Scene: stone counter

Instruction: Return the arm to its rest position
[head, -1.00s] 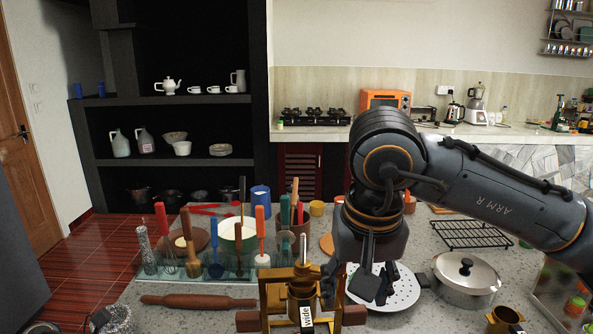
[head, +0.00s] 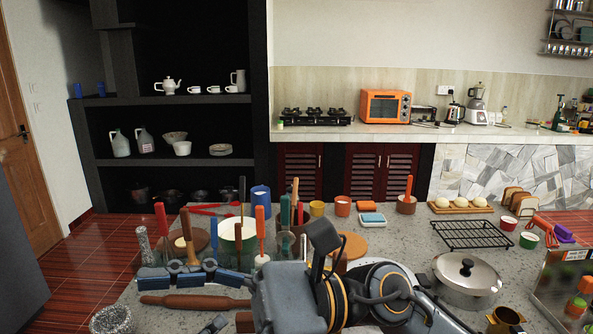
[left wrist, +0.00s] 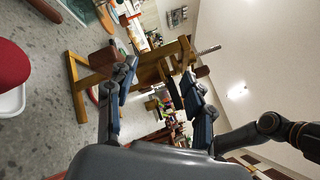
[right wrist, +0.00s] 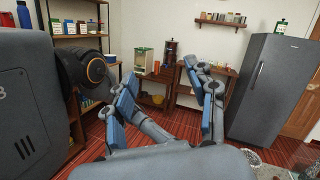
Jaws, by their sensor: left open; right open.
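That view is sideways, and a wooden stand with brown blocks (left wrist: 165,70) shows beyond the fingers. My right gripper (right wrist: 165,75) is open and empty in the right wrist view, facing a grey fridge and shelves. A grey arm wrist of mine with orange rings fills the lower middle of the head view. It hides the wooden stand there.
Utensils stand on the counter at left, behind a rolling pin (head: 195,303). A lidded pot (head: 466,280) and a black rack (head: 472,235) are at right. A fridge (right wrist: 270,90) shows in the right wrist view.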

